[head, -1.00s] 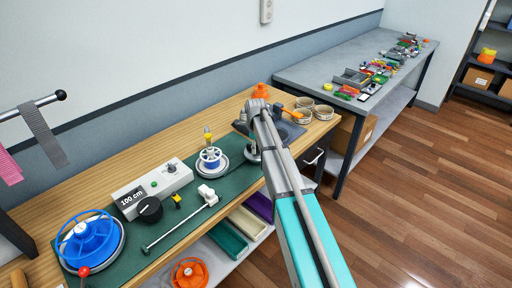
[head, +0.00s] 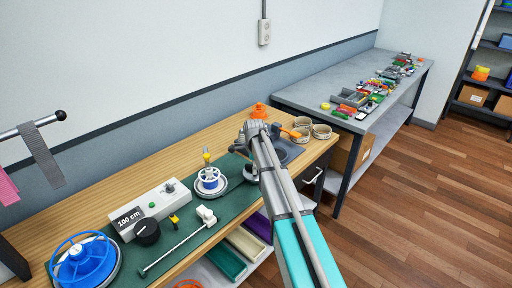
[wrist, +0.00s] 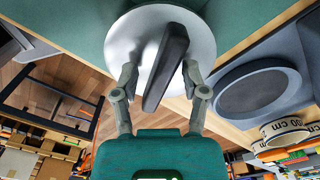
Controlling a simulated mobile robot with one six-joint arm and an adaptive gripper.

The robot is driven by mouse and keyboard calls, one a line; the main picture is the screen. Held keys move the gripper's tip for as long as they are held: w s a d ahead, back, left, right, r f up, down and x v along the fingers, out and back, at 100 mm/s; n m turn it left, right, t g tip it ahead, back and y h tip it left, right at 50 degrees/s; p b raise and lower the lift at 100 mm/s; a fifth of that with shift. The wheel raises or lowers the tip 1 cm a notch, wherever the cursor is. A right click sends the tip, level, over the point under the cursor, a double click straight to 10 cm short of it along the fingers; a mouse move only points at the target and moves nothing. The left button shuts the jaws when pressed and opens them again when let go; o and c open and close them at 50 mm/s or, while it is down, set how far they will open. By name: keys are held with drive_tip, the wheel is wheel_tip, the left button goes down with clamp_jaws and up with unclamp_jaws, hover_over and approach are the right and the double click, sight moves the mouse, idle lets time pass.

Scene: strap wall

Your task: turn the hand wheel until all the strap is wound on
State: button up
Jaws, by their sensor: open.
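A large blue hand wheel (head: 88,262) sits on a grey round base at the front left of the green mat, cut by the picture's lower edge. A smaller blue-and-white spool (head: 209,178) stands on a grey disc mid-mat. My gripper (wrist: 160,74) is open in the wrist view, its fingers apart on both sides of a dark bar (wrist: 167,68) on a pale round disc (wrist: 205,38). I cannot tell whether they touch the bar. In the head view my arm partly hides the gripper. A grey strap (head: 43,155) hangs from a rod at the left; no strap shows on the wheel.
A white box marked 100 cm (head: 147,209) with a black knob and a thin metal rod (head: 178,244) lie on the mat (head: 180,220). Strap rolls (head: 321,131) stand at the bench's far end. A grey table (head: 310,92) with small parts stands beyond.

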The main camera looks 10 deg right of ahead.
drive_tip(key=shift+s+n, duration=0.1)
drive_tip(key=shift+n, duration=2.9)
drive_tip(key=shift+s+n, duration=0.1)
drive_tip(key=shift+n, duration=2.8)
drive_tip(key=shift+s+d+n, duration=0.1)
drive_tip(key=shift+d+n, duration=0.05)
drive_tip(key=shift+n, duration=2.95)
drive_tip(key=shift+d+n, duration=0.15)
drive_tip(key=shift+n, duration=2.85)
drive_tip(key=shift+d+n, duration=0.1)
drive_tip(key=shift+n, duration=3)
drive_tip(key=shift+w+n, duration=0.15)
drive_tip(key=shift+n, duration=1.3)
drive_tip(key=shift+w+n, duration=0.1)
drive_tip(key=shift+n, duration=1.35)
drive_tip(key=shift+w+n, duration=0.1)
drive_tip(key=shift+n, duration=2.9)
drive_tip(key=shift+w+n, duration=0.1)
drive_tip(key=shift+n, duration=2.8)
wheel_tip(320, 180, up, 10)
drive_tip(key=p, duration=1)
